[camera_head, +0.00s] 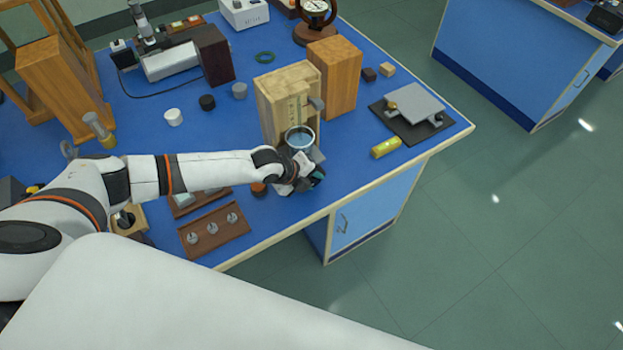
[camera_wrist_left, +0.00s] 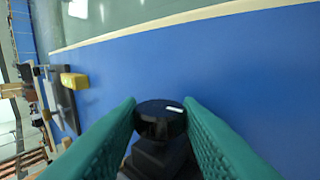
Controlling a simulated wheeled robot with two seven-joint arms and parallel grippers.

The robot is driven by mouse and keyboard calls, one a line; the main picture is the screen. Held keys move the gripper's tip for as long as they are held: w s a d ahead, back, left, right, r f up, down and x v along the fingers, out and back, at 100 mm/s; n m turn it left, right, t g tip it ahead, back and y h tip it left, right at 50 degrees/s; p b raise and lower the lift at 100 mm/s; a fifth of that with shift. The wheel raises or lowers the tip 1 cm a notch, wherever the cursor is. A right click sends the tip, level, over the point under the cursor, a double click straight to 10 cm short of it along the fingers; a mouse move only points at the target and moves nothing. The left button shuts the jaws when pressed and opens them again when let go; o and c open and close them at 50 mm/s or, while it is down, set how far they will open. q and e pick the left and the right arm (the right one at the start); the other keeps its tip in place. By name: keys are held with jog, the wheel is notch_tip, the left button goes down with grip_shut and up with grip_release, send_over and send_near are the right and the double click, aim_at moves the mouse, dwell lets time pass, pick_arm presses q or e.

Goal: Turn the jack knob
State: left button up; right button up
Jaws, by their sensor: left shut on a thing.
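The black round jack knob (camera_wrist_left: 160,118) with a white mark sits between the two teal fingers of my left gripper (camera_wrist_left: 160,125) in the wrist view. The fingers are shut on its sides. In the head view my left gripper (camera_head: 314,179) is at the front of a glass beaker with bluish liquid (camera_head: 300,139), close to the table's front edge. The beaker stands in front of a wooden stand with a scale (camera_head: 284,92). The knob and most of the jack are hidden behind my gripper in the head view. My right gripper is not in view.
A yellow level (camera_head: 385,147) and a grey plate on a black base (camera_head: 415,102) stand to the right. A wooden block (camera_head: 334,75) is behind the beaker. A brown tray (camera_head: 213,232) lies at front left. Blue tabletop between them is free.

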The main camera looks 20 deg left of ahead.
pick_arm(q)
jog(key=o, duration=1)
jog(key=b+v, duration=0.2)
jog(key=v, duration=1)
